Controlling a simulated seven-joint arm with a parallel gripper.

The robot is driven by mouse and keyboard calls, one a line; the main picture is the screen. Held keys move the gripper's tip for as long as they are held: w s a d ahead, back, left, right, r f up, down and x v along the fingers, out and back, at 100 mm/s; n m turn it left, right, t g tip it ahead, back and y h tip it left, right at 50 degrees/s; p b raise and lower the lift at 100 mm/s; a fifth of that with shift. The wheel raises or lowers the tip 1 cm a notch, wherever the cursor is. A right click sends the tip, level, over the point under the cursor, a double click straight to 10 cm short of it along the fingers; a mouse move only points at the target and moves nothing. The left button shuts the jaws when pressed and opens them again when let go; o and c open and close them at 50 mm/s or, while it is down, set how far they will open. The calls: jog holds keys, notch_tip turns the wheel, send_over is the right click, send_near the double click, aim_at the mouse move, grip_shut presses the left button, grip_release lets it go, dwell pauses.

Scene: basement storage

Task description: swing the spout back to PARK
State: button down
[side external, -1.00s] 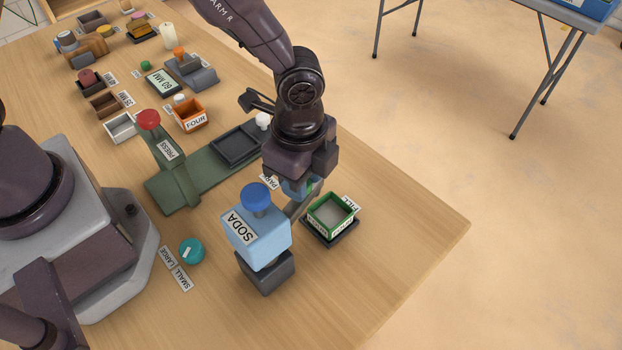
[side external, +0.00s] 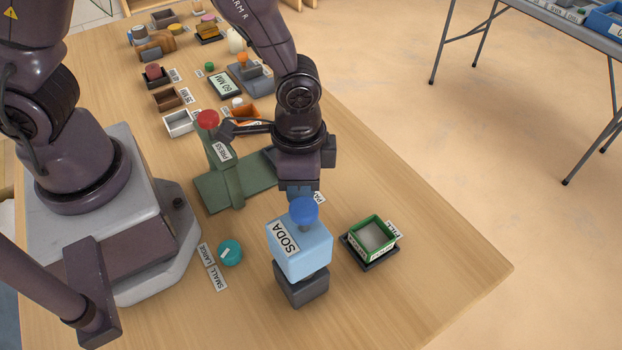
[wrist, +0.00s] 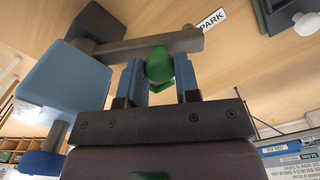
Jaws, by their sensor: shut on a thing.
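The SODA dispenser is a light blue box (side external: 300,255) with a blue knob, on a dark base; it also shows in the wrist view (wrist: 65,85). Its grey spout (wrist: 115,49) runs out from the dispenser, with a green knob (wrist: 159,65) near its outer end. My gripper (wrist: 159,82) is shut on this green knob, its blue fingers either side. The spout's outer end appears beside the white PARK label (wrist: 212,20), which is partly hidden behind my gripper (side external: 299,192) in the side view. The spout itself is hidden there.
A green-rimmed container (side external: 362,254) stands on a dark pad by the FILL label (side external: 394,230), clear of the gripper. A green press (side external: 232,180) with a red knob (side external: 208,120) stands close to the left of my arm. The right front of the table is bare.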

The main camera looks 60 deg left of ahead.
jog(key=shift+s+a+r+n, duration=0.1)
jog(key=shift+s+n, duration=0.1)
jog(key=shift+n, duration=0.1)
jog(key=c, duration=0.8)
grip_release()
notch_tip(320, 180, up, 13)
jog(key=shift+f, duration=0.1)
jog(key=shift+s, duration=0.1)
jog(key=s+a+r+n+t, duration=0.2)
jog(key=a+r, duration=0.1)
jog(key=a, duration=0.1)
jog(key=s+a+r+n+t, duration=0.1)
jog(key=s+a+r+n, duration=0.1)
jog(key=a+r, duration=0.2)
jog(key=s+a+r+n+t, duration=0.1)
jog(key=s+a+r+t, duration=0.1)
jog(key=a+r, duration=0.2)
jog(key=shift+s+a+r+n+t, duration=0.1)
jog(key=shift+s+a+n+t, duration=0.25)
jog(key=shift+a, duration=0.3)
